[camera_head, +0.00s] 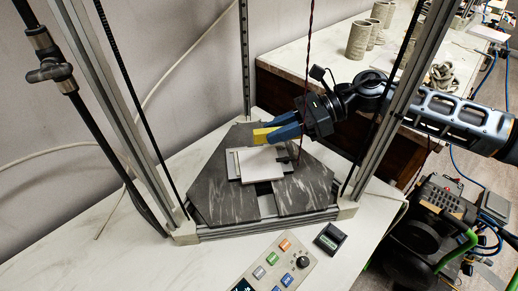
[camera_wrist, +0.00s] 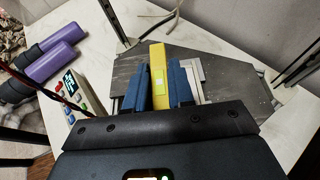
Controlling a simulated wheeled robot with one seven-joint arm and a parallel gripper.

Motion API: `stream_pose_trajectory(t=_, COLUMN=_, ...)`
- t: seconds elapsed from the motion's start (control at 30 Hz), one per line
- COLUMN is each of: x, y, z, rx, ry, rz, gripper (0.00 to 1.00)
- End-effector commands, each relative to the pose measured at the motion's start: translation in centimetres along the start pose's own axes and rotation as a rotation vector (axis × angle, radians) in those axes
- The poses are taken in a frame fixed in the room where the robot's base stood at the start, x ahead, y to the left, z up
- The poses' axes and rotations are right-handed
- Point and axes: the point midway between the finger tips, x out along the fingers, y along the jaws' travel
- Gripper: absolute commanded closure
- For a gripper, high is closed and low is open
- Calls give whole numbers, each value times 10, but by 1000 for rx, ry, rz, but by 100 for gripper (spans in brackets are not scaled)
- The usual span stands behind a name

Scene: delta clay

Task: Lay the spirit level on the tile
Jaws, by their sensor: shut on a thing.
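The yellow spirit level (camera_head: 261,136) is held between the blue fingers of my gripper (camera_head: 272,132). In the wrist view the level (camera_wrist: 158,62) runs lengthwise between the fingers (camera_wrist: 159,76), with a pale square on its upper face. The white square tile (camera_head: 262,170) lies on a dark grey plate (camera_head: 219,192) inside a metal frame. In the head view the level appears over the tile's far edge; its height above the tile is hard to judge. In the wrist view the tile (camera_wrist: 197,72) is mostly hidden behind the fingers and level.
Metal posts (camera_head: 246,60) and dark rods surround the plate. A red-and-black wire (camera_head: 310,40) hangs beside my gripper. A button panel (camera_head: 275,265) and small black box (camera_head: 330,238) are in front. Purple rounded objects (camera_wrist: 50,62) lie left in the wrist view.

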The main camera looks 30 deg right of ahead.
Motion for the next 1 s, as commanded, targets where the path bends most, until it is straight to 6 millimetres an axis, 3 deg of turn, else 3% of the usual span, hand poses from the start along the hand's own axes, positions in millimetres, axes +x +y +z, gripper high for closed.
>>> stream_pose_trajectory(t=0.1, x=25, y=-1, z=-2, rx=1, ry=-2, rz=1, gripper=100)
stream_pose_trajectory(t=0.23, x=42, y=-3, z=-6, rx=0, ry=-1, rz=0, gripper=100)
stream_pose_trajectory(t=0.43, x=50, y=-4, z=-13, rx=2, ry=-1, rz=-2, gripper=100)
stream_pose_trajectory(t=0.7, x=62, y=-4, z=-43, rx=2, ry=-1, rz=-2, gripper=100)
stream_pose_trajectory(t=1.0, x=62, y=-4, z=-46, rx=0, ry=1, rz=-2, gripper=100)
